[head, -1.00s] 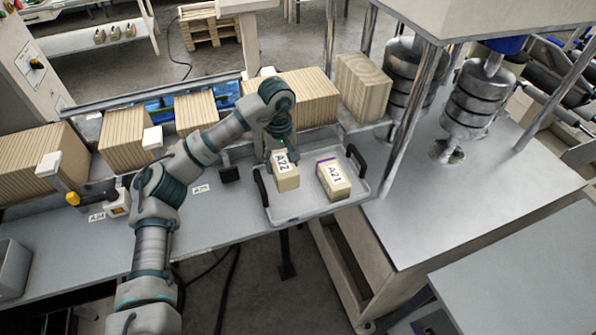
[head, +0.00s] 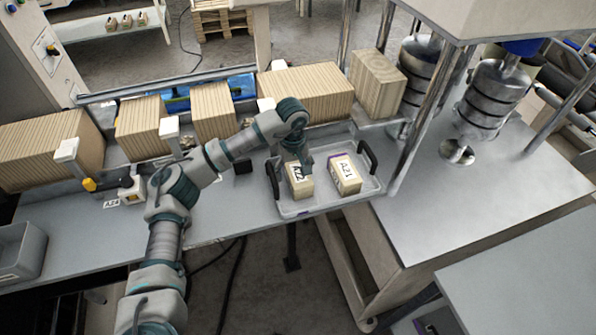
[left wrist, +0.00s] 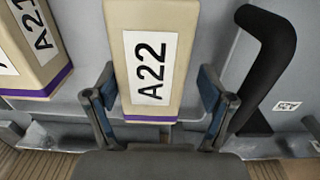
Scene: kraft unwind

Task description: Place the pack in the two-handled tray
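The pack labelled A22 (head: 301,187) is a tan box with a purple band, standing inside the two-handled tray (head: 330,207) towards its left side. My left gripper (head: 300,164) comes down on it from above. In the left wrist view the pack (left wrist: 150,75) lies between the two fingers (left wrist: 160,90), whose tips sit against its two sides, so it looks gripped. The pack's underside is hidden. The tray is grey, with a black handle at each end; one handle (left wrist: 268,62) shows close to the right finger. My right gripper is not in view.
A second pack, A21 (head: 345,176), stands in the tray to the right of A22. Rows of kraft stacks (head: 308,92) line the back of the bench. A press with metal rollers (head: 484,97) stands at the right. The bench left of the tray is partly clear.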

